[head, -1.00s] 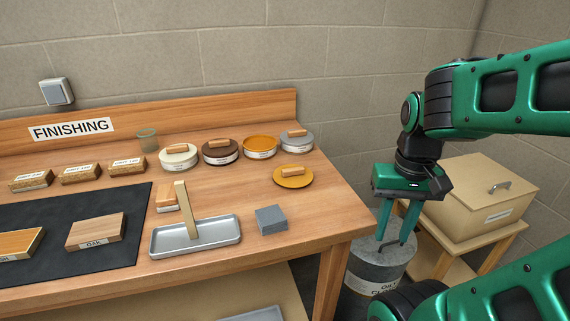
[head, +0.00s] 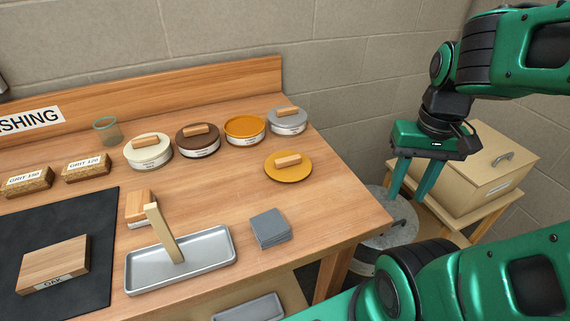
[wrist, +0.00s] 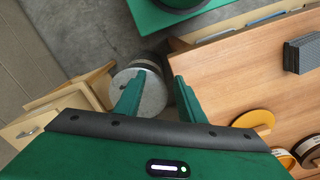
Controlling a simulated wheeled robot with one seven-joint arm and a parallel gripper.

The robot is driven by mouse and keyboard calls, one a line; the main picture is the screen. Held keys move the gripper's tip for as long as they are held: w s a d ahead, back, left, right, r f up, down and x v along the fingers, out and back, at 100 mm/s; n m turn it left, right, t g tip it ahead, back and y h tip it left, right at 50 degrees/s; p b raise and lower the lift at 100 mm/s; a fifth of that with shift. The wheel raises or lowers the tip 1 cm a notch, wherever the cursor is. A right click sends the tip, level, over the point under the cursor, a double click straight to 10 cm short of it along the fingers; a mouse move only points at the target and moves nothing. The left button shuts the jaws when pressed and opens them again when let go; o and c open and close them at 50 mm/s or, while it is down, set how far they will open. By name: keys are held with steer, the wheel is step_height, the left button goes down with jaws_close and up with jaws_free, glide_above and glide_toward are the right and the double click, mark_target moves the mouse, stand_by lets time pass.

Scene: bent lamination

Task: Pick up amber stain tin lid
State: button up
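The amber lid (head: 289,168) is a flat yellow-orange disc with a wooden block handle (head: 287,160), lying on the bench top near its right end. It also shows in the wrist view (wrist: 246,119), partly hidden by my gripper. The open amber tin (head: 244,129) stands just behind it in the head view. My gripper (head: 407,197) is off the bench's right edge, to the right of the lid, pointing down above the grey bin. Its fingers (wrist: 157,95) are apart with nothing between them.
White, dark brown and grey lidded tins (head: 287,122) line the bench back. A grey pad stack (head: 270,228), a metal tray (head: 180,260) with an upright wooden piece, and a grey bin (head: 388,232) are nearby. A wooden box (head: 480,170) stands right. Bench around the lid is clear.

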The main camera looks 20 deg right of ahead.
steer(key=w+r+n, duration=0.2)
steer(key=w+n, duration=0.2)
steer(key=w, duration=0.1)
step_height(320, 180, up, 5)
steer(key=n, duration=2)
glide_above(288, 158)
step_height(288, 158, down, 10)
steer(key=shift+f, duration=0.1)
jaws_close()
